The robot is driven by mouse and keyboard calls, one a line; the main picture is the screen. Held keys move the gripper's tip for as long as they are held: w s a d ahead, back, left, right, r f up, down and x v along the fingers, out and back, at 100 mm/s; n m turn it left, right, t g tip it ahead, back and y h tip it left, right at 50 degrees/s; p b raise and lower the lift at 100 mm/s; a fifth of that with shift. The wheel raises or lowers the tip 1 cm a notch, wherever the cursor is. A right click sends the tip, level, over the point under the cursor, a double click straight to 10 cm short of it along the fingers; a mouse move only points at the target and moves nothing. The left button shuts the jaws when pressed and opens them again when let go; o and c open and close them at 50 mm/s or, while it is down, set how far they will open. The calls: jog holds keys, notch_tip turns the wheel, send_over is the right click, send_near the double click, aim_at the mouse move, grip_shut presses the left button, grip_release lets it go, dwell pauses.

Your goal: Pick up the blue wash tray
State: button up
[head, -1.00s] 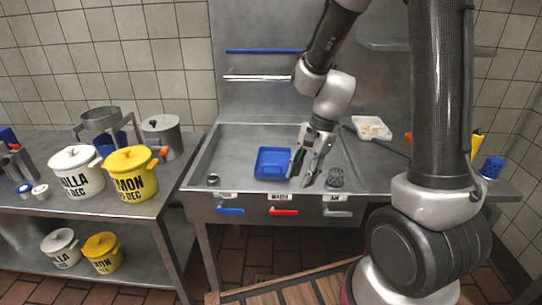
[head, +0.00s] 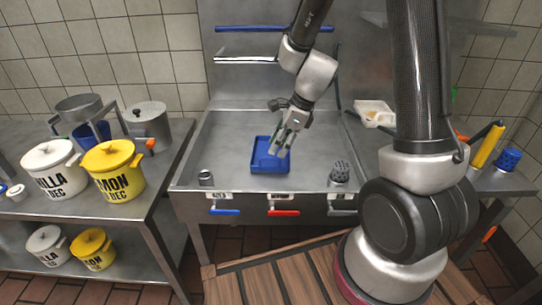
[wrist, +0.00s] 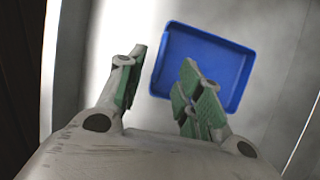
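I cannot tell exactly how high the fingers are above the tray.
The steel sink (head: 228,135) has a small metal cup (head: 206,178) at its front left and a perforated metal cylinder (head: 340,171) at its front right. A white container (head: 374,113) stands on the right counter. White and yellow pots (head: 116,172) stand on the left table.

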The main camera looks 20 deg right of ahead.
aim_at(270, 159)
jog(key=x, duration=0.6)
jog(key=shift+w+a+f, duration=0.15)
jog(key=shift+a+f, duration=0.1)
jog(key=shift+a, duration=0.05)
grip_shut()
